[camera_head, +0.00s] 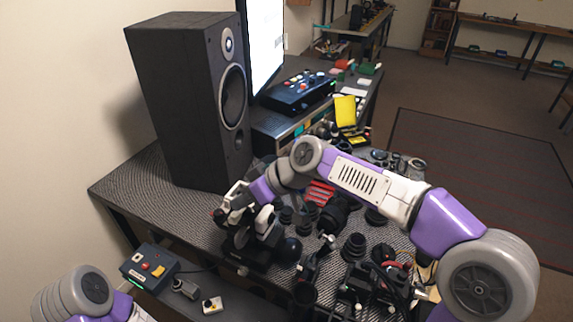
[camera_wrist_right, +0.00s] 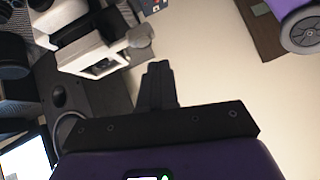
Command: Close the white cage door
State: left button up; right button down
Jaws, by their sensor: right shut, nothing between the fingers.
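A white cage-like part (camera_head: 236,203) stands on a black base at the front of the table, below the speaker. In the right wrist view a white frame (camera_wrist_right: 92,58) with a rectangular opening and a rounded grey-white end lies left of the fingers. I cannot tell clearly which piece is the door or how far open it is. My right gripper (camera_wrist_right: 158,70) is shut and empty, its fingertips just to the right of and below the white frame, apparently apart from it. In the head view my right wrist hides part of the cage. My left gripper is out of view.
A tall black speaker (camera_head: 185,100) stands behind the cage. Dark lens parts (camera_head: 355,247) crowd the table to the right. A control box (camera_head: 148,268) with coloured buttons sits on a lower surface at the front left. The table's left end is clear.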

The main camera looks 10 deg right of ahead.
aim_at(231, 219)
jog(key=f, duration=0.1)
jog(key=f+b, duration=0.1)
jog(key=f+t+h+b, duration=0.1)
jog(key=shift+s+a+n, duration=0.15)
jog(key=shift+a+n, duration=0.2)
jog(key=shift+n, duration=0.05)
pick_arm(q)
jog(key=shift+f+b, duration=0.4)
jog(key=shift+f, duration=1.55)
pick_arm(e)
jog(key=shift+s+a+f, duration=0.15)
jog(key=shift+f, duration=0.25)
